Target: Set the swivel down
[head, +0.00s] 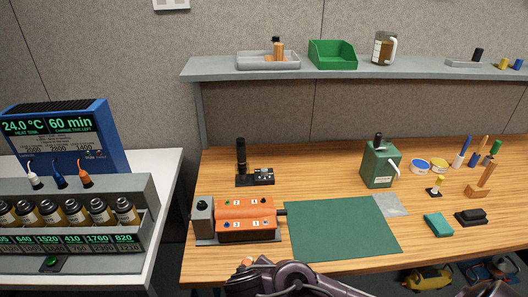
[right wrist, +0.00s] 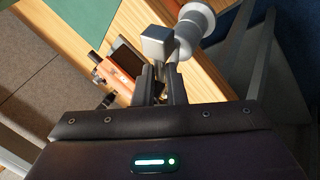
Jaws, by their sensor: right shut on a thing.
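In the right wrist view my right gripper (right wrist: 161,78) is shut on a grey metal piece, which I take to be the swivel (right wrist: 190,26). It has a round, stepped head and a narrower neck that runs down to the fingertips. A squarish grey metal block shows beside the neck; I cannot tell whether it belongs to the same piece. The fingers hide the gripped part. In the head view only part of a dark arm of mine shows at the bottom edge, and the swivel is not visible. The left gripper is not in view.
The green mat (head: 342,230) on the wooden table is bare. An orange-topped winch unit (head: 246,218) stands left of it, and a black upright device (head: 251,175) behind that.

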